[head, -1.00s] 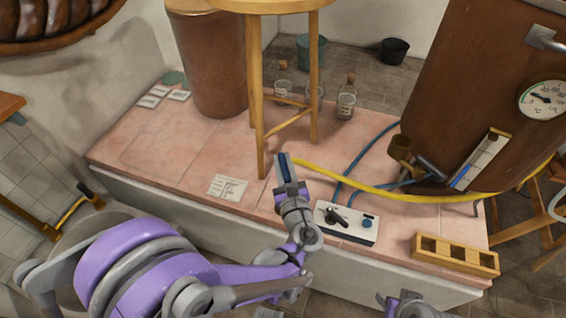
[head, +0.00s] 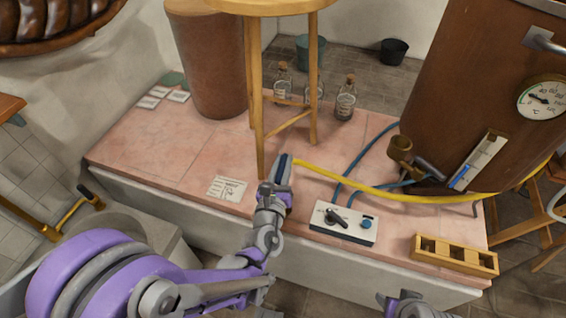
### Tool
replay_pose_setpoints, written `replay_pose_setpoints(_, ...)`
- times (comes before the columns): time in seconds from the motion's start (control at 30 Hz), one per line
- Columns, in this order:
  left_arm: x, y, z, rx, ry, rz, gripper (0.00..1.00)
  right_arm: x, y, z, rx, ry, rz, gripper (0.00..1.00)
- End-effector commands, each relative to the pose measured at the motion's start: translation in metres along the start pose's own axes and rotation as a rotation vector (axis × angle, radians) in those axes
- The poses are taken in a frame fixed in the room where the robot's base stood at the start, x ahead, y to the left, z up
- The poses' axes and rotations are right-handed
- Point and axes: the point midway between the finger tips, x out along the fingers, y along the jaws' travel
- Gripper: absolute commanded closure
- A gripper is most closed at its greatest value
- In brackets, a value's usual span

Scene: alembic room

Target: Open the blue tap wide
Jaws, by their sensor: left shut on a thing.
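A round blue knob, which I take for the blue tap (head: 366,223), sits on the right side of a white panel (head: 344,235) at the bench's front edge. A black lever (head: 336,218) is on the panel's left side. How far the tap is turned is too small to tell. My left gripper (head: 281,168) is left of and behind the panel, apart from the tap. It is shut, seemingly on the end of the yellow hose (head: 375,195); its fingers hide the grasp. My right gripper (head: 393,301) shows only partly at the bottom edge, below the panel.
Blue hoses (head: 367,160) run behind the panel. A brown boiler (head: 470,90) with a brass spout (head: 400,149) stands at right. A wooden rack (head: 455,266) lies right of the panel. A wooden stool (head: 257,110) stands behind my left gripper. The bench's left part (head: 150,145) is mostly clear.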

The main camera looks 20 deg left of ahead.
Motion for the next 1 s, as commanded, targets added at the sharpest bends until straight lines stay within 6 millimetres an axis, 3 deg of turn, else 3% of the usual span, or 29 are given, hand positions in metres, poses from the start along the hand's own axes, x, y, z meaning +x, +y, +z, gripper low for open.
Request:
replay_pose_setpoints(0.3,0.000,0.000,0.000,-0.001,0.000,-0.001,1.00,0.000,0.000,0.000,0.000,0.000,0.000,0.47)
replay_pose_setpoints(0.33,0.000,0.000,0.000,-0.001,0.000,-0.001,0.74,0.000,0.000,0.000,0.000,0.000,0.000,0.47)
replay_pose_setpoints(0.5,0.000,0.000,0.000,0.000,0.000,-0.001,0.47,0.000,0.000,0.000,0.000,0.000,0.000,0.47)
replay_pose_setpoints(0.83,-0.003,0.000,0.000,0.000,0.000,-0.001,0.47,0.000,0.000,0.000,0.000,0.000,0.000,0.47)
replay_pose_setpoints(1.0,-0.026,-0.001,0.000,-0.001,0.000,-0.003,0.47,0.000,0.000,0.000,0.000,0.000,0.000,0.47)
